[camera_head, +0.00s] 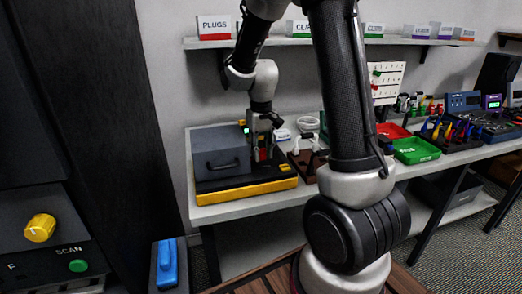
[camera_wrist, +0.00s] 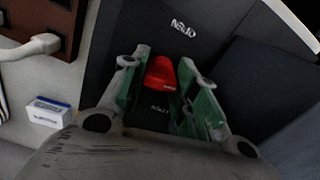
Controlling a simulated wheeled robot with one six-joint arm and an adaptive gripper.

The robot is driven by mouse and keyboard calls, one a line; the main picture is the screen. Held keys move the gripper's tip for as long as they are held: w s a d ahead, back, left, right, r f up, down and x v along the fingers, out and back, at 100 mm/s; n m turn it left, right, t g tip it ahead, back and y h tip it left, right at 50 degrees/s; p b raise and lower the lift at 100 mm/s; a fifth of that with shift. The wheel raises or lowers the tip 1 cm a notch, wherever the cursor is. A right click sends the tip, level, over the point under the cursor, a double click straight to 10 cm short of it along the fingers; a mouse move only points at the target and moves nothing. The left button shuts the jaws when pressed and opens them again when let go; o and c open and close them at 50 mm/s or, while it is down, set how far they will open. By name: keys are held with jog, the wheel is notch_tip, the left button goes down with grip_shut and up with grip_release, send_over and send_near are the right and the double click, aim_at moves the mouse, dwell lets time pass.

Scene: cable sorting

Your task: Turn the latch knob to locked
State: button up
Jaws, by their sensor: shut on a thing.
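The red latch knob (camera_wrist: 161,74) sits on a dark panel and lies between the two fingers of my gripper (camera_wrist: 163,88) in the wrist view. The fingers are closed on its sides. White lettering shows on the panel above and below the knob, too unclear to read surely. In the head view my gripper (camera_head: 262,148) points down at the right side of a dark grey box (camera_head: 221,163) on a yellow-edged base (camera_head: 247,191). A bit of red shows at its fingertips there. The knob's exact turn angle cannot be told.
A brown rack with white connectors (camera_head: 307,158) stands close right of the box; a small white and blue box (camera_wrist: 48,112) lies near it. Red (camera_head: 392,131) and green (camera_head: 415,151) trays stand farther right. A labelled shelf (camera_head: 300,41) runs above.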

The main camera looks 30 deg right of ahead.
aim_at(261, 149)
jog(key=shift+m, duration=1)
jog(key=o, duration=1)
jog(key=shift+o, duration=0.2)
notch_tip(261, 149, up, 12)
